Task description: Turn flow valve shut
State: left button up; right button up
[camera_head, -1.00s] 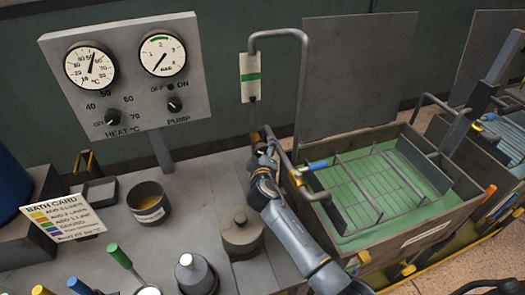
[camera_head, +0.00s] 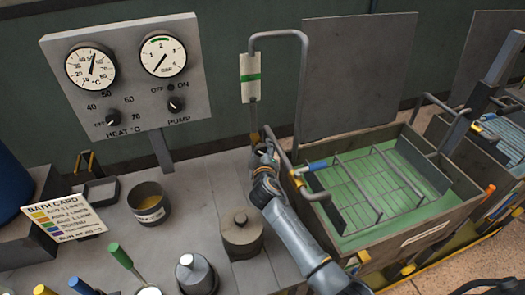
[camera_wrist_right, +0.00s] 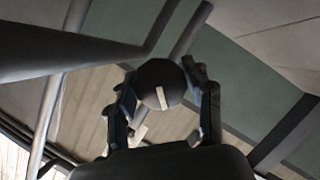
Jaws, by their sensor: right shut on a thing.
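The flow valve shows in the wrist view as a round dark knob (camera_wrist_right: 158,84) with a pale stripe on its face. My right gripper (camera_wrist_right: 165,95) has one finger on each side of the knob and is shut on it. In the head view my right gripper (camera_head: 264,152) is at the pipe beside the green tank, and it hides most of the valve. A bent grey pipe (camera_head: 279,34) rises behind it, with a white tag (camera_head: 250,88) that has a green band.
The green-filled tank (camera_head: 405,235) with a wire rack and a blue-gripped handle stands just right of my right arm. A lidded grey pot (camera_head: 241,236) stands close on its left. A gauge panel (camera_head: 125,75) is at the back left.

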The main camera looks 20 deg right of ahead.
jog(key=m+y+p, duration=0.1)
jog(key=m+p, duration=0.1)
jog(key=m+y+p, duration=0.1)
jog(key=m+p, duration=0.1)
jog(key=shift+r+g+y, duration=0.15)
jog(key=shift+g+y, duration=0.15)
jog(key=shift+g, duration=0.1)
jog(key=shift+m+y+p, duration=0.5)
jog(key=shift+m+p, duration=0.1)
jog(key=shift+m, duration=0.1)
jog(key=shift+f+m+y, duration=0.2)
jog(key=shift+m+y, duration=0.1)
jog(key=shift+m, duration=0.2)
jog(key=o, duration=1)
jog(key=shift+c, duration=0.2)
jog(key=shift+o, duration=0.9)
jog(key=shift+w+a, duration=0.1)
jog(key=shift+a, duration=0.05)
jog(key=shift+d, duration=0.2)
jog(key=shift+s, duration=0.25)
